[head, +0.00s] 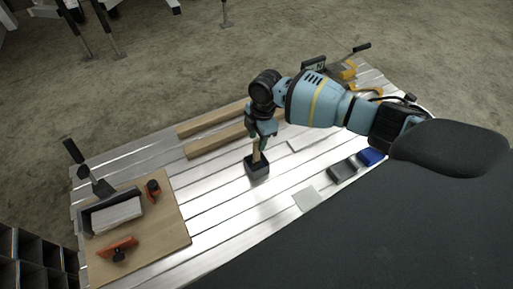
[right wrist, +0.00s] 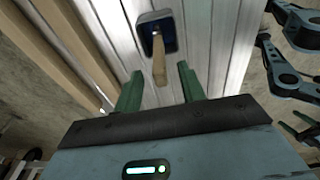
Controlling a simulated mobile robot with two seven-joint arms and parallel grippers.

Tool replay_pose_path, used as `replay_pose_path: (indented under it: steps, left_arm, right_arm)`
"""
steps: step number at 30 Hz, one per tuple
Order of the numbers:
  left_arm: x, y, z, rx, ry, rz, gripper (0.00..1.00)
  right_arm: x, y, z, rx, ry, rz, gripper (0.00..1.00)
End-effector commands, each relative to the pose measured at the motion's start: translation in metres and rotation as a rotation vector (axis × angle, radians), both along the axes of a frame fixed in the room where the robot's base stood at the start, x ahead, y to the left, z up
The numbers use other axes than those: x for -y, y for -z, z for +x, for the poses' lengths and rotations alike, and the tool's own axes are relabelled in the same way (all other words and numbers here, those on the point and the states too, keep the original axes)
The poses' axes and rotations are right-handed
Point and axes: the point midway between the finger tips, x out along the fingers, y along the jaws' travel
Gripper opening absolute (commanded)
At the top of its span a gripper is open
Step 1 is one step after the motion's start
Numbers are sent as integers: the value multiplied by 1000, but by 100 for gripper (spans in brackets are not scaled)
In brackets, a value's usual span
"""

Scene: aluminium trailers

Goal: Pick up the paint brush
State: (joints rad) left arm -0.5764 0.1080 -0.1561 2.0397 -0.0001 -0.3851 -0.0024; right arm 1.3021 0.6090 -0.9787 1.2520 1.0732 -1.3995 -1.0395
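The paint brush shows a light wooden handle (head: 257,154) pointing up from a small black square pot (head: 257,169) on the slatted aluminium bed. In the right wrist view the handle (right wrist: 159,66) rises from the dark, round-cornered pot (right wrist: 146,25); the bristle end is hidden. My right gripper (head: 262,140) is above the pot, pointing down. In the right wrist view its two green fingers (right wrist: 160,88) are spread apart, with the handle's end near the gap between them and clear space on both sides.
Two wooden beams (head: 215,118) lie behind the pot. A dark block (head: 342,173) and a blue block (head: 371,156) lie to the right. Bare slats surround the pot.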

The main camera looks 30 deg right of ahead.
Motion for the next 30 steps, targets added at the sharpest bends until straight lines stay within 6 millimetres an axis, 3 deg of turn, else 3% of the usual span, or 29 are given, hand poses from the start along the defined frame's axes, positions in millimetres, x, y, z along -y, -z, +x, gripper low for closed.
replay_pose_path:
  steps: [6,16,25,30]
  left_arm:
    - [0,3,5,8,0,0,76]
    - [0,2,9,15,-1,0,76]
    - [0,2,7,12,0,0,76]
    - [0,3,3,4,0,0,76]
  right_arm:
    - [-6,29,0,-2,1,0,40]
    - [-6,34,0,-1,1,0,39]
    - [-6,33,0,-1,1,0,0]
    - [-6,33,0,0,1,0,0]
